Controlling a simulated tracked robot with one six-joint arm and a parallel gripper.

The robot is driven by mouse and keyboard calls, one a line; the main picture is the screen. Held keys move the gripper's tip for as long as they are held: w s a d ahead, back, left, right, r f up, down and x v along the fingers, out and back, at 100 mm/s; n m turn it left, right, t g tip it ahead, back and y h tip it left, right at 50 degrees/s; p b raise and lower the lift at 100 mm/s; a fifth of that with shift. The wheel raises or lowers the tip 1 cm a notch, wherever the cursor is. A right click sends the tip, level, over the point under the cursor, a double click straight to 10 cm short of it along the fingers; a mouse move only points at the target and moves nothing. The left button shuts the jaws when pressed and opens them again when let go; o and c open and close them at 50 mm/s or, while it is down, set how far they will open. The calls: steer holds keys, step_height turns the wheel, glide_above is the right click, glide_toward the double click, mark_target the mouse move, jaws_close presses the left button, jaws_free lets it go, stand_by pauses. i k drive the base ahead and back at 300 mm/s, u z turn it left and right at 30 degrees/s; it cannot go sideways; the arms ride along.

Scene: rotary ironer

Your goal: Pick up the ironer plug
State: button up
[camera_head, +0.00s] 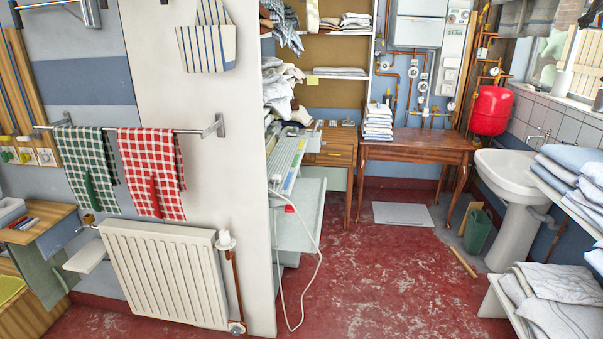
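The ironer (287,166) is a long pale machine behind the end of the white partition, partly hidden by it. A white cord (321,258) runs from its near end, hangs in a long loop almost to the red floor and rises again near the partition's edge. A small red piece (289,208) sits by the cord at the near end of the ironer; I cannot tell whether it is the plug. No other plug shape can be made out. My gripper is not in view.
A white radiator (163,273) and a rail with checked towels (151,173) are on the partition (250,130). A wooden table (415,149), a white basin (508,172) and folded linen (566,282) stand at the back and right. The red floor (395,268) between is mostly clear.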

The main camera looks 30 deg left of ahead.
mark_target(276, 178)
steer(key=u, duration=0.25)
steer(key=i, duration=1.5)
steer(key=u, duration=0.85)
steer(key=i, duration=0.65)
steer(key=u, duration=1)
steer(key=i, duration=0.9)
steer(key=u, duration=0.5)
